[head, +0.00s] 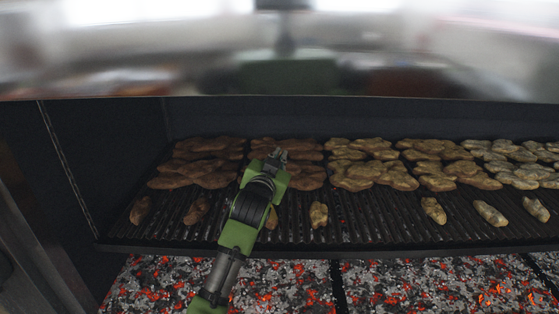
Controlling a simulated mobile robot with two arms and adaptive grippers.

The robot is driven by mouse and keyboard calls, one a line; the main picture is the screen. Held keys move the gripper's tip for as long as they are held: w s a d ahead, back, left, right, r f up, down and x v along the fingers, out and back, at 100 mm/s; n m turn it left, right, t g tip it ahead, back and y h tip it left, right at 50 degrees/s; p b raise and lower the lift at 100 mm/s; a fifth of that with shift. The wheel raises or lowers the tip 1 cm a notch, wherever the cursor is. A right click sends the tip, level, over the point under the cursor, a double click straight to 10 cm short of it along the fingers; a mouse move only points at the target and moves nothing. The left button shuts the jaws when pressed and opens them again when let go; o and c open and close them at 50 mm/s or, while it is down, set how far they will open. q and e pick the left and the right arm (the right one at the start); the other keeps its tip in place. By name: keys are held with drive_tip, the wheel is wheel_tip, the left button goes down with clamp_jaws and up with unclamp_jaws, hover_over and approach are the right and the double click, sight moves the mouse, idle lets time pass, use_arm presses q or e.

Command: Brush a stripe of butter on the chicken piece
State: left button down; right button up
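Several chicken pieces lie on the dark ridged grill grate (375,225). Larger pieces, such as a pale one (352,176), lie in clusters towards the back. Smaller pieces lie singly along the front, among them a golden one (319,214) just right of my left arm. Pieces on the left look browner than those on the right. My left gripper (276,155) reaches over the browner clusters at left of centre; its fingertips are small and dark, and I cannot tell whether they are open. My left arm partly hides a front piece (273,217). No brush or butter shows. My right gripper is out of view.
Glowing coals (400,285) lie below the grate's front edge. A dark side wall (85,165) bounds the grill on the left. A shiny metal hood (280,60) spans the top. Bare grate shows between the front pieces.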

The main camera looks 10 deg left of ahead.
use_arm(q)
drive_tip(key=shift+w+a+f+p, duration=0.15)
drive_tip(key=shift+w+p, duration=0.35)
drive_tip(key=shift+p, duration=0.3)
idle(0.6)
drive_tip(key=shift+s+p, duration=0.45)
drive_tip(key=shift+s, duration=0.05)
drive_tip(key=s, duration=0.1)
drive_tip(key=s+d, duration=0.1)
drive_tip(key=s, duration=0.2)
drive_tip(key=shift+s+d+f, duration=0.1)
drive_tip(key=shift+s+d, duration=0.2)
drive_tip(key=shift+s, duration=0.05)
